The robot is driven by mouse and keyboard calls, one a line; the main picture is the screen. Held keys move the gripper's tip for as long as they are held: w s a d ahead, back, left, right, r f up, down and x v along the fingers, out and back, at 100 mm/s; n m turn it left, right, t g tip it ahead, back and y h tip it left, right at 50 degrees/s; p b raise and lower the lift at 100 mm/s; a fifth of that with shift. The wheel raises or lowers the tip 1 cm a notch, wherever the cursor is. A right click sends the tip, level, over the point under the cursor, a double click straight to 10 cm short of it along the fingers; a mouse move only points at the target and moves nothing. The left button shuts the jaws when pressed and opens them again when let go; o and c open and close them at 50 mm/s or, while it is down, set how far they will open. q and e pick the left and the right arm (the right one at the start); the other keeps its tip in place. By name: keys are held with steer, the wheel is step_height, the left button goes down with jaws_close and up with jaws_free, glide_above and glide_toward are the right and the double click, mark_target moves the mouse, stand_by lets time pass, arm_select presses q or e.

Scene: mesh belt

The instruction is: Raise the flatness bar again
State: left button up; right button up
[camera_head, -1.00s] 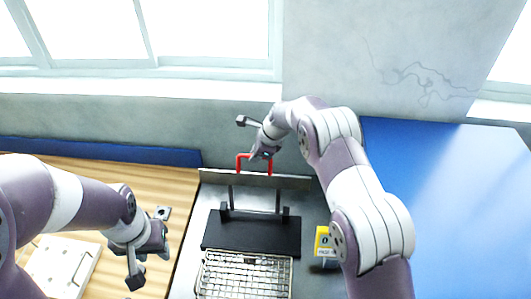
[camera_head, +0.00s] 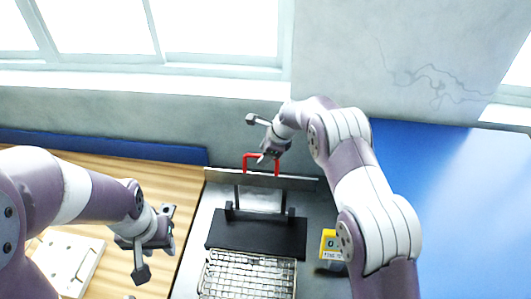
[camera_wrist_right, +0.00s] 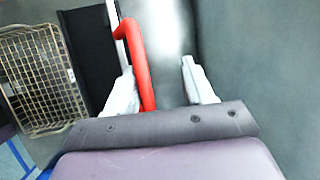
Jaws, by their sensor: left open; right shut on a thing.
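The flatness bar (camera_head: 300,183) is a long grey metal strip on two dark uprights, standing behind a black plate (camera_head: 230,236). Its red handle (camera_head: 246,160) rises from the top edge. My right gripper (camera_head: 266,156) is at the right part of the handle and shut on it. In the right wrist view, the red handle (camera_wrist_right: 137,50) runs beside the left finger of this gripper (camera_wrist_right: 160,85). My left gripper (camera_head: 155,243) is open and empty over the wooden table, left of the belt.
A wire mesh (camera_head: 245,275) lies in front of the black plate. A yellow box (camera_head: 330,242) stands to its right. A pale plate (camera_head: 68,262) lies on the wooden table (camera_head: 185,190) at left. A blue surface (camera_head: 470,200) at right is clear.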

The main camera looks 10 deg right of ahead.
steer(key=shift+w+r, duration=0.3)
steer(key=shift+r, duration=0.2)
steer(key=b+v, duration=0.5)
steer(key=v, duration=0.7)
steer(key=shift+s+d, duration=0.15)
steer(key=shift+s, duration=0.2)
